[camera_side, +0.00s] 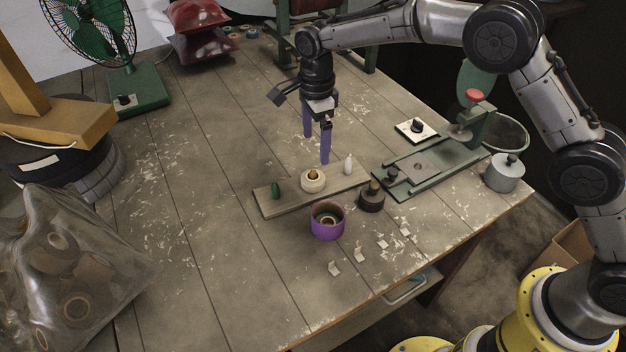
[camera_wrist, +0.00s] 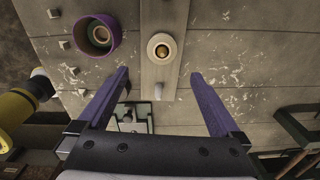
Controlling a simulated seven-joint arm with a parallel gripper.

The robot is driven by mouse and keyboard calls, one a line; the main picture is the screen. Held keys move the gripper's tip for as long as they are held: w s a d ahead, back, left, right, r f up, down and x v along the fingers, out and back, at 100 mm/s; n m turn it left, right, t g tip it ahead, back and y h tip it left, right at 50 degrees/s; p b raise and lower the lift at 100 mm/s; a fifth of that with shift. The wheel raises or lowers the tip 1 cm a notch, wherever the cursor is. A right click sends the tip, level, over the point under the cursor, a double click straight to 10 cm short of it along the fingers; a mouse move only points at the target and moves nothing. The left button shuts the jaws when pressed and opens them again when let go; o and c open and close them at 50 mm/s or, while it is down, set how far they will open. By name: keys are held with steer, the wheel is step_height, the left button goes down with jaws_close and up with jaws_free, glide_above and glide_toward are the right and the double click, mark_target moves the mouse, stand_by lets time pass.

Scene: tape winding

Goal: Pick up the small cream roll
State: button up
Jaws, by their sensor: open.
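The small cream roll (camera_side: 313,182) sits on a narrow wooden board (camera_side: 274,209), around a peg with a brass-coloured top. In the wrist view the cream roll (camera_wrist: 162,48) is at upper centre, beyond my fingertips. My gripper (camera_side: 316,148) points down above the table, behind the board in the side view, with its two purple fingers apart and nothing between them. In the wrist view my gripper (camera_wrist: 160,84) spreads its fingers wide, and the roll lies between their lines but farther ahead. The roll and the fingers are apart.
A purple bowl (camera_side: 327,227) holding another roll stands in front of the board. A green piece (camera_side: 276,190) and a white bottle-shaped piece (camera_side: 348,164) stand on the board. A dark weight (camera_side: 371,197) and a green metal fixture (camera_side: 432,163) are to the right. The table's left middle is clear.

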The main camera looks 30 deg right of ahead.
mark_target(313, 170)
step_height(313, 170, down, 5)
steer(key=shift+f, duration=0.1)
steer(key=shift+w+a+f, duration=0.1)
steer(key=shift+f, duration=1.25)
steer(key=shift+w+a+f, duration=0.1)
steer(key=shift+f, duration=1.25)
steer(key=c, duration=1.3)
